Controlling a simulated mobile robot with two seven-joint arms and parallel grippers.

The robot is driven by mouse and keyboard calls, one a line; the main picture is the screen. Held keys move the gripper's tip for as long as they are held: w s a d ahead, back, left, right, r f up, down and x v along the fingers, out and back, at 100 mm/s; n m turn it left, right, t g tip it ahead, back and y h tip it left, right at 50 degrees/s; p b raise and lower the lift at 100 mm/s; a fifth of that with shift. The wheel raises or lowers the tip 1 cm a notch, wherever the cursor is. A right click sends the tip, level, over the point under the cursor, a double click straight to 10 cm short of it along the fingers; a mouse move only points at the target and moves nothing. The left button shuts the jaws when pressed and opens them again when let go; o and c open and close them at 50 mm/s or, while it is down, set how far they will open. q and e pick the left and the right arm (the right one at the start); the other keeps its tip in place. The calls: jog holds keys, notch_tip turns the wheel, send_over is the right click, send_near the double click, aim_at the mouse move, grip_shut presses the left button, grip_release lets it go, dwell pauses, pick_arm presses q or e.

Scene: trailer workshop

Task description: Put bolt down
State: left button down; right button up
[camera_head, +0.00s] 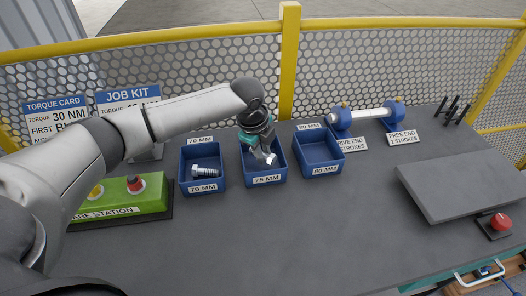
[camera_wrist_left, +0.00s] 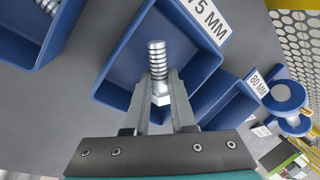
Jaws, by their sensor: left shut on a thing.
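My left gripper (camera_head: 266,158) reaches down into the middle blue bin, labelled 75 MM (camera_head: 282,174). In the left wrist view my left gripper (camera_wrist_left: 158,105) is shut on the head of a silver bolt (camera_wrist_left: 157,62). The bolt's threaded shank points away from the fingers, over the inside of the blue 75 MM bin (camera_wrist_left: 118,65). I cannot tell whether the bolt touches the bin floor. My right gripper is in neither view.
The 70 MM bin (camera_head: 187,180) at left holds another bolt (camera_head: 205,171). The 80 MM bin (camera_head: 334,158) at right looks empty. A green station (camera_head: 120,200) with buttons, a blue-ended stand (camera_head: 342,119) and a grey panel (camera_head: 465,185) stand around. The front of the table (camera_head: 270,235) is clear.

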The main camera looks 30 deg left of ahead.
pick_arm(q)
jog(key=shift+f, duration=0.25)
jog(key=shift+f, duration=0.25)
jog(key=c, duration=0.8)
grip_release()
jog(key=shift+o, duration=0.2)
jog(key=shift+r, duration=0.25)
jog(key=p+v, duration=0.2)
jog(key=v, duration=1)
jog(key=shift+r, duration=0.4)
jog(key=shift+f, duration=0.1)
